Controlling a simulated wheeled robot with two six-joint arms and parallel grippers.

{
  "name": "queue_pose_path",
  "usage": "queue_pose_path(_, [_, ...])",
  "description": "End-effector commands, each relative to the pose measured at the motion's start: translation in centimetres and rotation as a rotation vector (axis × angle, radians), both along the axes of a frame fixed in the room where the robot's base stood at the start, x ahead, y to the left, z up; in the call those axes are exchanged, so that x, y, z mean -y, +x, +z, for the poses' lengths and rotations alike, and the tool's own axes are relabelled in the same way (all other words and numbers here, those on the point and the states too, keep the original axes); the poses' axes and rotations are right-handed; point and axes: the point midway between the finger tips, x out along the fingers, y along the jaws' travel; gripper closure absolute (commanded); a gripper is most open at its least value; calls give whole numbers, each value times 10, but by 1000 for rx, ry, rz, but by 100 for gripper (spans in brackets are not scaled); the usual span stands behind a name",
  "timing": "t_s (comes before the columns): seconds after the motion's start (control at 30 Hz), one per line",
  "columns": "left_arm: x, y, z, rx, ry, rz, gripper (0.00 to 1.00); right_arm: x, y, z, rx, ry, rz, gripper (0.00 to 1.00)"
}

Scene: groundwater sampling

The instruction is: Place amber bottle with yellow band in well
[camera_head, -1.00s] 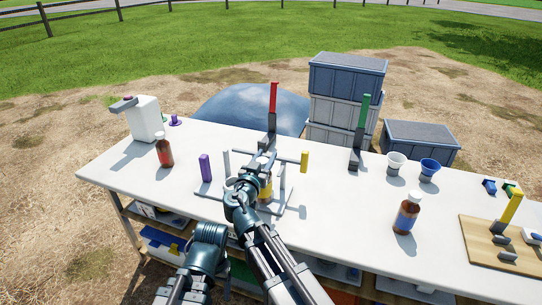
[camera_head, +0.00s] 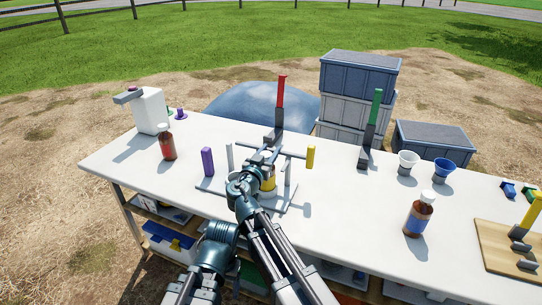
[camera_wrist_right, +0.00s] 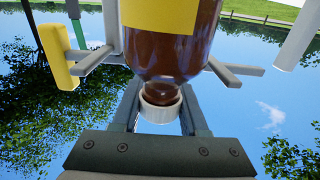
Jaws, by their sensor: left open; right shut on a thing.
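The amber bottle with the yellow band (camera_head: 267,184) is upright between the posts of a grey stand (camera_head: 287,203), mostly behind my right arm. In the right wrist view, which is upside down, its brown glass (camera_wrist_right: 175,60) and yellow label are close and its white cap (camera_wrist_right: 160,108) is between the fingers. My right gripper (camera_head: 262,158) is shut on the bottle at the cap end; its fingers also show in the wrist view (camera_wrist_right: 160,118). The bottle's base and the well's opening are hidden, so I cannot tell whether it is seated. My left gripper cannot be made out.
A red-banded bottle (camera_head: 167,146) stands left and a blue-banded bottle (camera_head: 418,218) right. Purple (camera_head: 207,161), red (camera_head: 281,92), yellow (camera_head: 310,157) and green (camera_head: 375,108) handles surround the stand. White (camera_head: 407,161) and blue (camera_head: 443,170) cups stand right.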

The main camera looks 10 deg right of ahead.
Motion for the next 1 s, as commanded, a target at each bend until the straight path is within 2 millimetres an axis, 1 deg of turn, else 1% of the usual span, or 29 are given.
queue_pose_path(0.13, [0, 0, 1, 0, 0, 0, 26, 0, 0, 2, 0, -1, 0, 100])
queue_pose_path(0.27, [0, 0, -3, 0, 0, 0, 26, 0, 0, -3, 0, -1, 0, 100])
queue_pose_path(0.3, [0, 0, -2, 0, 0, 0, 26, 0, 0, -2, 0, 0, 0, 53])
queue_pose_path(0.43, [0, 0, -1, 0, 0, 0, 26, 0, 0, -1, 0, 0, 0, 30])
queue_pose_path(0.47, [0, 0, -1, 0, 0, 0, 26, 0, 0, -1, 0, 0, 0, 27])
queue_pose_path(0.73, [0, 0, -1, 0, 0, 0, 26, 0, 0, -1, 0, 0, 0, 27])
queue_pose_path(0.9, [0, 0, 4, 0, 0, 0, 26, 0, 0, 4, 0, 0, 0, 27])
queue_pose_path(1.0, [0, 0, 2, 0, 0, 0, 26, 2, -7, 2, 0, 0, 0, 27])
